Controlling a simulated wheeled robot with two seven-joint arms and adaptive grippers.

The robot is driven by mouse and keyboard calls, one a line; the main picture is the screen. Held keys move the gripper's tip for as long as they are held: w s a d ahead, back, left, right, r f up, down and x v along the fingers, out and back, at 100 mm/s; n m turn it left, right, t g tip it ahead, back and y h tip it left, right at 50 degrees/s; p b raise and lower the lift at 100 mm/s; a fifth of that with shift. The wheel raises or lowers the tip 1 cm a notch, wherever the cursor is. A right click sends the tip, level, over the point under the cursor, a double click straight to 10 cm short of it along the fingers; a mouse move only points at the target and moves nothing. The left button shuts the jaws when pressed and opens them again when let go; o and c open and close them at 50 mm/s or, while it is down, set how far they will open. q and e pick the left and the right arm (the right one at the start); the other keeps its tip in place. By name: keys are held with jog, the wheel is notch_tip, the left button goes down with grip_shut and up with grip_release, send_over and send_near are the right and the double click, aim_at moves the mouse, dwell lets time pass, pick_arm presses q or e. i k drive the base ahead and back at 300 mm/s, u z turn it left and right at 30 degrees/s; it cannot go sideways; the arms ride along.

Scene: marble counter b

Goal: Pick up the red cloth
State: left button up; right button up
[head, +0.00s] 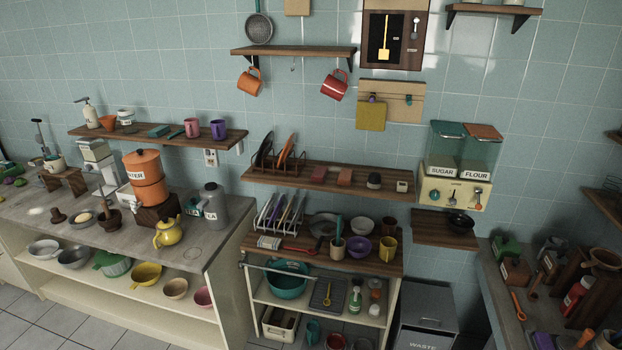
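I cannot make out a red cloth for certain. A mustard-yellow square (370,117), possibly a cloth, hangs below the wooden wall board. A red item (299,248) lies at the front of the wooden cart top, too small to identify. Neither of my grippers is in view.
The wooden cart top (350,266) holds a plate rack, bowls and a yellow mug (388,249). A grey waste bin (427,312) stands right of the cart. The left counter (185,254) carries an orange water dispenser (147,176) and a yellow teapot (168,233). Tiled floor shows at lower left.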

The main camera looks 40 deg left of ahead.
aim_at(320, 173)
jog(key=z, duration=0.15)
jog(key=k, duration=0.3)
jog(key=u, duration=1.2)
jog(key=i, duration=1.7)
jog(key=z, duration=0.3)
